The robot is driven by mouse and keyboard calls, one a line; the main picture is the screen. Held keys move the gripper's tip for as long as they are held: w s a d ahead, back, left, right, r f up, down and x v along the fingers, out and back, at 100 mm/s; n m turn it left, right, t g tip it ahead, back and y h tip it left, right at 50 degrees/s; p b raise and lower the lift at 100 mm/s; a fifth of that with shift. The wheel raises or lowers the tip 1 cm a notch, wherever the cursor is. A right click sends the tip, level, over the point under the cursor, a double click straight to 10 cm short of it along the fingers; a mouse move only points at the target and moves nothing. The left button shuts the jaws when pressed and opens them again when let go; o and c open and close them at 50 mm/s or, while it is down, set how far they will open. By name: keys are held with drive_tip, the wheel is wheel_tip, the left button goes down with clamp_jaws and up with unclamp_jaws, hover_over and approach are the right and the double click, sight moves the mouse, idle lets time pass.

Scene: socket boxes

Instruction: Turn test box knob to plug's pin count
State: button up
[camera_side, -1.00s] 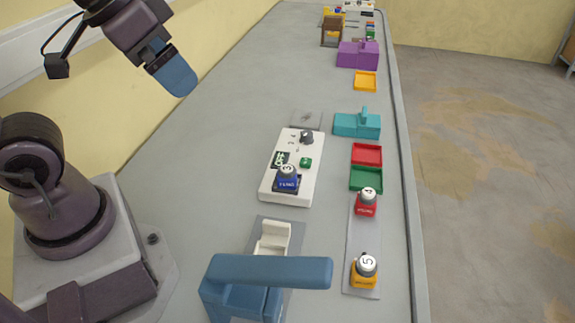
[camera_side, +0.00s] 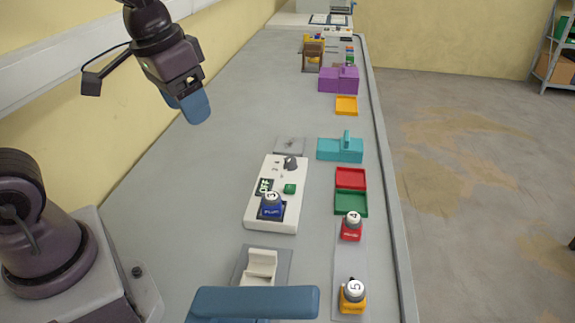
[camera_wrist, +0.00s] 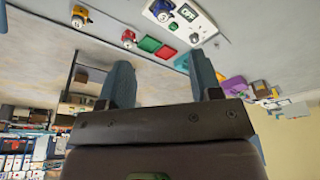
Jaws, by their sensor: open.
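The white test box (camera_side: 258,213) stands mid-table in the side view, its small display (camera_side: 265,186) reading "OFF". A dark knob (camera_side: 290,163) is at its far end, beside small printed numbers. A green button (camera_side: 290,188) sits near the middle. A blue plug (camera_side: 271,207) with a white top marked 3 stands on the near end; it also shows in the wrist view (camera_wrist: 161,8). My gripper (camera_side: 194,108) is high to the left of the box, empty. In the wrist view its two blue fingers (camera_wrist: 164,85) are spread apart.
A red plug marked 4 (camera_side: 351,228) and a yellow plug marked 5 (camera_side: 353,294) stand on a grey strip at right. Red (camera_side: 351,178) and green (camera_side: 351,203) trays, a teal block (camera_side: 340,150) and a purple block (camera_side: 338,80) lie beyond.

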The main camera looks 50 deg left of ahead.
drive_tip(key=w+a+f+n+g, duration=0.1)
drive_tip(key=w+a+f, duration=0.15)
drive_tip(key=w, duration=0.35)
drive_tip(key=w+a+f+n+g, duration=0.1)
drive_tip(key=w+a+f, duration=0.15)
drive_tip(key=w, duration=0.35)
drive_tip(key=n, duration=0.3)
approach(290, 160)
drive_tip(key=shift+g, duration=0.4)
drive_tip(key=f, duration=0.9)
drive_tip(key=shift+w+a+f, duration=0.15)
drive_tip(key=shift+w+f, duration=0.2)
drive_tip(key=c, duration=0.9)
